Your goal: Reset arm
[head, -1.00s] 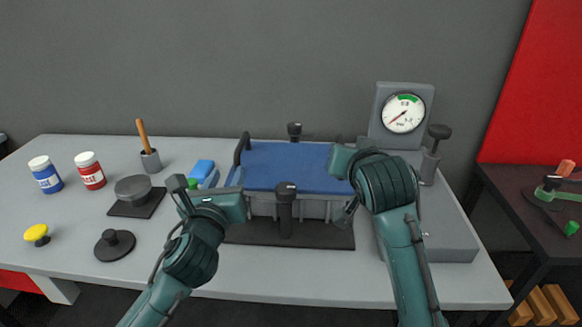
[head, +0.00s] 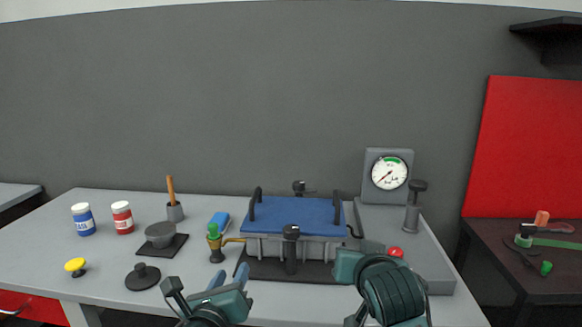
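My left gripper (head: 208,288) is at the bottom of the head view, in front of the bench's near edge. My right arm (head: 388,290) is at the bottom right of centre, in front of the fixture.
A dark side table (head: 520,275) stands right.

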